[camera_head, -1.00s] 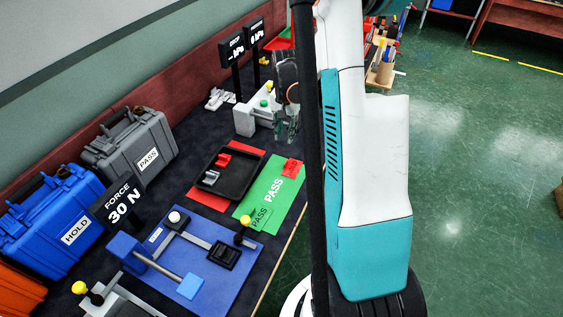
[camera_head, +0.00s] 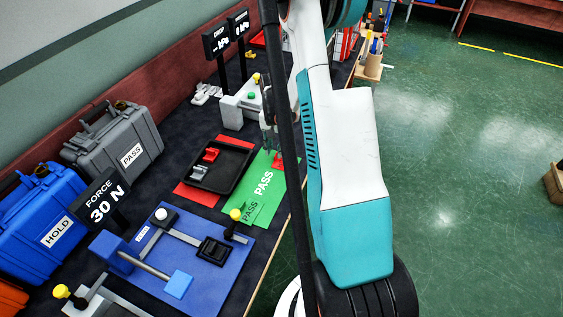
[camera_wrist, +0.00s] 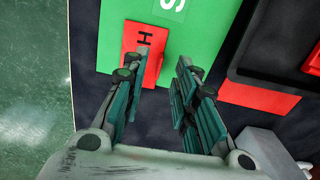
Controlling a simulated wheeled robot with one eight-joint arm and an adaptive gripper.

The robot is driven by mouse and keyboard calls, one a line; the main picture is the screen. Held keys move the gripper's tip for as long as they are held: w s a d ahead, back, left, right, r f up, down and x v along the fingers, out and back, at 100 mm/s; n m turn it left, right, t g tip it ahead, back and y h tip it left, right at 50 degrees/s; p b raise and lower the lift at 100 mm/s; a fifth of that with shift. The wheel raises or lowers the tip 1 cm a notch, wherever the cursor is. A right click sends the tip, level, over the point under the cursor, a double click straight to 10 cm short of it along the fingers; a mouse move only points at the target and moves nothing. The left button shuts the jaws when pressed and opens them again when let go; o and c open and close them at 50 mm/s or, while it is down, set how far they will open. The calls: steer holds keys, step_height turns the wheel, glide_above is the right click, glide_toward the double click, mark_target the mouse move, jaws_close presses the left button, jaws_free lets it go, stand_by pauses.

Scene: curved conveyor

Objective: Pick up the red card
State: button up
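A small red card (camera_wrist: 146,45) with a letter H lies on the green PASS sheet (camera_wrist: 190,50) in the wrist view. In the head view the red card (camera_head: 278,161) shows at the far end of the green sheet (camera_head: 262,190), partly covered by my gripper. My gripper (camera_wrist: 157,90) is open and empty, its two fingers pointing toward the card. The left finger overlaps the card's near edge in the picture; the right finger is to its right. In the head view my gripper (camera_head: 268,147) is just above the card. I cannot tell whether it touches.
A black tray (camera_head: 228,183) with red and grey parts stands left of the card, over a red sheet (camera_head: 196,194). A grey-white fixture (camera_head: 232,115) stands behind. A blue fixture board (camera_head: 215,270) lies nearer. The table edge is close on the right.

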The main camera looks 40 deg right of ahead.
mark_target(283, 158)
step_height(283, 158, down, 4)
steer(key=shift+a+r+b, duration=0.15)
steer(key=shift+r+b, duration=0.1)
steer(key=shift+b, duration=0.35)
steer(key=shift+r, duration=0.1)
jaws_close()
steer(key=shift+r, duration=0.1)
